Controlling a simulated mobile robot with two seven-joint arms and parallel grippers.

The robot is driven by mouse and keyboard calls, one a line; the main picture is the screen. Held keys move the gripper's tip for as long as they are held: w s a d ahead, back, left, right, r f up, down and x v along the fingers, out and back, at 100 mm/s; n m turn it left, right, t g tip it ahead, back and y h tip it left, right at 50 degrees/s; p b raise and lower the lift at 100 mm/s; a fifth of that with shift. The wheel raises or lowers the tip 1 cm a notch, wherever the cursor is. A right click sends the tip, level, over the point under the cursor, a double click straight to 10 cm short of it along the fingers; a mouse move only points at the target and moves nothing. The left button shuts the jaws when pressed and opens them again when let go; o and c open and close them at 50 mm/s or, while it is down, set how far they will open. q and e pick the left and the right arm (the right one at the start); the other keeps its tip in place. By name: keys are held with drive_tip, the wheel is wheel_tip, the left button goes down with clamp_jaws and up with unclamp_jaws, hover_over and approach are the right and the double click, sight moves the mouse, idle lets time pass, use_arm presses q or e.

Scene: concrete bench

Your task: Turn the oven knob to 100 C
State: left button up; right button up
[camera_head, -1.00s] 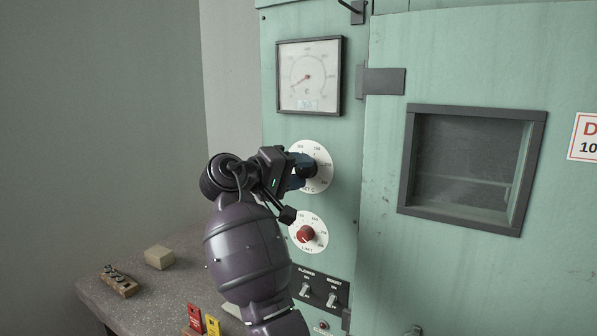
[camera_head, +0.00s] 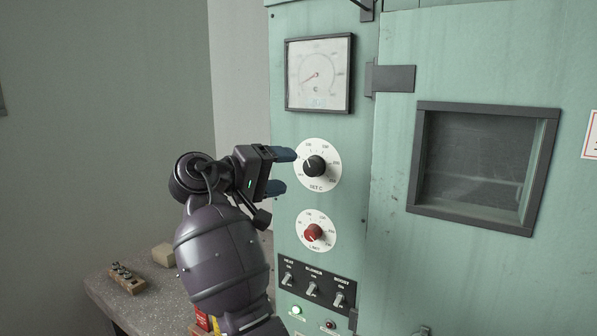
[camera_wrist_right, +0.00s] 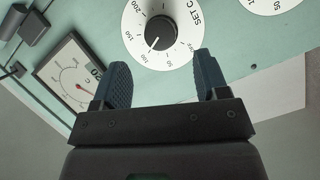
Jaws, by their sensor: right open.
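The oven knob (camera_head: 315,166) is black, at the centre of a white SET C dial (camera_head: 330,183) on the green panel. In the right wrist view the knob (camera_wrist_right: 161,31) has a white pointer line aimed at about the 100 mark. My right gripper (camera_head: 283,171) has blue fingers, is open and empty, and stands just left of the dial, apart from the knob. In the wrist view its fingertips (camera_wrist_right: 160,70) are spread with the knob beyond the gap. My left gripper is not in view.
A red-centred LIMIT knob (camera_head: 312,232) sits below, above a switch panel (camera_head: 313,286). A gauge (camera_head: 319,73) is above. An oven door window (camera_head: 482,167) is at right. A bench (camera_head: 150,308) at lower left carries a small block (camera_head: 163,254) and a wooden rack (camera_head: 126,280).

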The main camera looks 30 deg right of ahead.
drive_tip(key=shift+s+a+r, duration=0.1)
drive_tip(key=shift+s+a, duration=0.1)
drive_tip(key=shift+a, duration=0.9)
drive_tip(key=shift+s+a+r, duration=0.1)
drive_tip(key=shift+s+a, duration=0.05)
drive_tip(key=shift+a, duration=0.9)
drive_tip(key=w+a+r+n+t+y, duration=0.1)
drive_tip(key=w+a+n+t+y, duration=0.4)
drive_tip(key=w+t, duration=0.6)
drive_tip(key=s+d+f+n+t+y, duration=0.1)
drive_tip(key=s+f+t+y, duration=0.3)
drive_tip(key=f, duration=0.6)
drive_tip(key=s+d+f+t+y, duration=0.1)
drive_tip(key=f+y, duration=0.6)
drive_tip(key=f, duration=0.2)
drive_tip(key=s+d+f+m+g, duration=0.1)
drive_tip(key=s+d+f+g, duration=0.1)
drive_tip(key=s+f, duration=1)
drive_tip(key=s+d+f+g, duration=0.2)
drive_tip(key=s+d+f, duration=0.3)
drive_tip(key=s+f, duration=0.7)
drive_tip(key=s+d+f+m+g, duration=0.1)
drive_tip(key=s+d+f+g, duration=0.2)
drive_tip(key=s+f, duration=0.9)
drive_tip(key=shift+s+d+m+y, duration=0.3)
drive_tip(key=shift+d, duration=0.05)
